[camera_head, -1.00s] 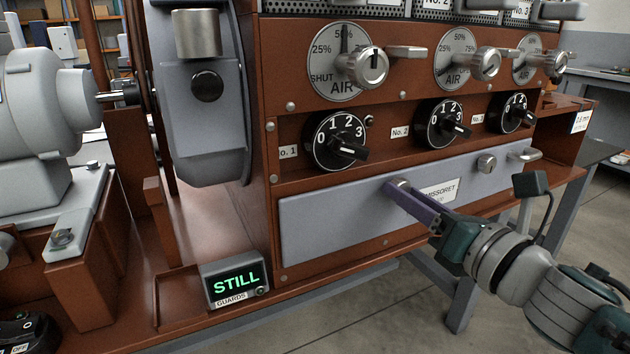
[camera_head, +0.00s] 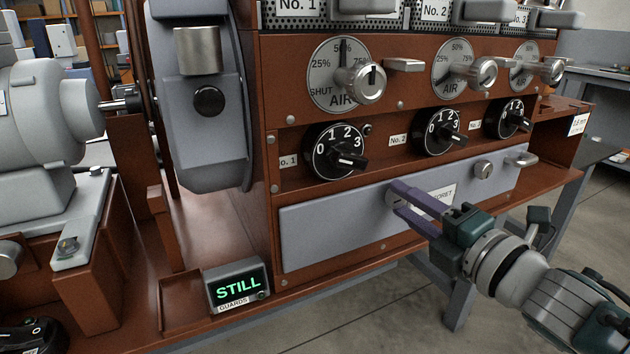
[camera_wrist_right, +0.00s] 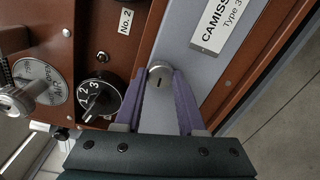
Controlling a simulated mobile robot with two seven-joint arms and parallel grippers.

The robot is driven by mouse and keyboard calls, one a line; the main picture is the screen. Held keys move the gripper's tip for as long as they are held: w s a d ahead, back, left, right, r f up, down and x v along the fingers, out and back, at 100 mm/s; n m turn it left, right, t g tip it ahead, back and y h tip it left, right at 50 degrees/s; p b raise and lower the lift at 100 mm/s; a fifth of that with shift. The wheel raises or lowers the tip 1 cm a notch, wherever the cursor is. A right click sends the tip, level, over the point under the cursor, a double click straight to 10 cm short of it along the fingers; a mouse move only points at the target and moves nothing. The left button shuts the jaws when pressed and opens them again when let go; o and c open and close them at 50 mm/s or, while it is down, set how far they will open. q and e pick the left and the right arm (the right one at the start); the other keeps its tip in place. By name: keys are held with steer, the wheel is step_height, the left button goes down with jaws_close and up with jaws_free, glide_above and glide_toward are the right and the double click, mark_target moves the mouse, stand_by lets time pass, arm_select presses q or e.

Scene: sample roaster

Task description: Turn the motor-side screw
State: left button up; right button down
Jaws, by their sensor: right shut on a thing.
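The grey front panel (camera_head: 300,236) carries a round slotted screw at each end of its label. The motor-side screw (camera_wrist_right: 159,74) is the left one, nearer the motor (camera_head: 45,115). My right gripper (camera_wrist_right: 160,80) is shut on this screw, with one purple finger on either side of its metal head. Its dark slot shows between the fingertips in the right wrist view. In the head view the right gripper (camera_head: 396,197) reaches in from the lower right and largely hides the screw. The other screw (camera_head: 483,169) stands free. My left gripper is not in view.
Rotary switches (camera_head: 340,150) and air dials (camera_head: 342,75) with projecting handles sit above the panel. A lit "STILL" display (camera_head: 238,288) stands on the tray at lower left. Open floor lies in front.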

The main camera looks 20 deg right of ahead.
steer(key=m, duration=0.4)
steer(key=shift+r+p, duration=0.1)
steer(key=shift+p, duration=0.3)
steer(key=m, duration=0.4)
steer(key=shift+m+y, duration=0.3)
steer(key=shift+m, duration=0.1)
steer(key=m, duration=0.5)
steer(key=shift+d+p, duration=0.1)
steer(key=shift+p, duration=0.25)
steer(key=m, duration=0.3)
steer(key=shift+m, duration=0.8)
steer(key=c, duration=0.5)
jaws_free()
